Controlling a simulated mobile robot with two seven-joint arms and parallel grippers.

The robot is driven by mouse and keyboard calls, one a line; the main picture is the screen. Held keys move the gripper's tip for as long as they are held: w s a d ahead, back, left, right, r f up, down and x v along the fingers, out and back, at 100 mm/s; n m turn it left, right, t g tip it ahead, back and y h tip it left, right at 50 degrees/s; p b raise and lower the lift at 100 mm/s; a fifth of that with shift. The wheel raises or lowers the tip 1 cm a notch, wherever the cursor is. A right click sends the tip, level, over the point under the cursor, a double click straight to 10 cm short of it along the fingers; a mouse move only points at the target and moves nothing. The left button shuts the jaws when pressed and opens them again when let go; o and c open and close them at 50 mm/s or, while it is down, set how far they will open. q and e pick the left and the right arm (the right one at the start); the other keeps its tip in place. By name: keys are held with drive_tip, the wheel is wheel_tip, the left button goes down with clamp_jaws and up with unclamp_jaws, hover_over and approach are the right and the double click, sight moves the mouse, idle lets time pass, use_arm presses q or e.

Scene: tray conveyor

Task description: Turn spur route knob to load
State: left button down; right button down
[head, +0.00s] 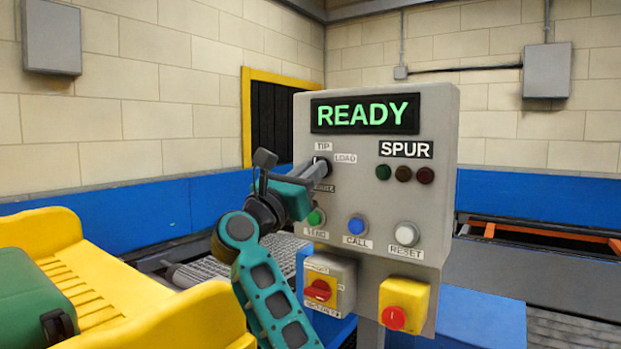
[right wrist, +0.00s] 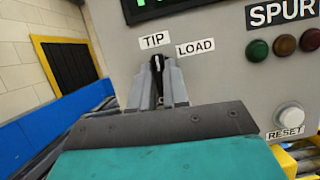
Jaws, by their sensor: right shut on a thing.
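The grey control panel (head: 345,200) has a green READY display (head: 365,114). The black spur route knob (right wrist: 157,64) sits just under the TIP label (right wrist: 153,40), with the LOAD label (right wrist: 195,48) to its upper right. The knob's upper end is near the TIP label. My right gripper (right wrist: 158,88) is shut on the knob, its fingers on either side. In the head view my right gripper (head: 318,171) reaches the panel from the left and hides most of the knob. My left gripper is not in view.
Below the knob are a green SEND button (head: 316,217), a blue CALL button (head: 357,224) and a white RESET button (head: 406,234). A red switch (head: 319,290) and a yellow box with a red button (head: 404,302) are lower. A yellow tray (head: 205,322) is left.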

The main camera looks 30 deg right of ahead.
use_arm(q)
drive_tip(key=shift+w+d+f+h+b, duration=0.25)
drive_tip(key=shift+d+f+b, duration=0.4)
drive_tip(key=shift+b, duration=0.7)
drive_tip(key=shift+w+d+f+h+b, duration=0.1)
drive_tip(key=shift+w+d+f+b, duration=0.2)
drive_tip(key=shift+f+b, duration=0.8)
use_arm(e)
drive_tip(key=shift+w+a+m+g+y, duration=0.15)
drive_tip(key=shift+m+g, duration=1)
drive_tip(key=shift+m, duration=1.35)
drive_tip(key=shift+d+m+g+y, duration=0.1)
drive_tip(key=shift+m+g, duration=1.1)
drive_tip(key=shift+m, duration=1.3)
drive_tip(key=shift+w+a+m+g+y, duration=0.15)
drive_tip(key=shift+m+g, duration=1)
drive_tip(key=shift+m, duration=1.35)
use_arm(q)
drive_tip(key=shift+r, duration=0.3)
use_arm(e)
drive_tip(key=shift+s+d, duration=0.1)
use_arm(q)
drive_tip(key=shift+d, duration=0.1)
use_arm(e)
drive_tip(key=c, duration=1.1)
unclamp_jaws()
drive_tip(key=shift+r, duration=0.1)
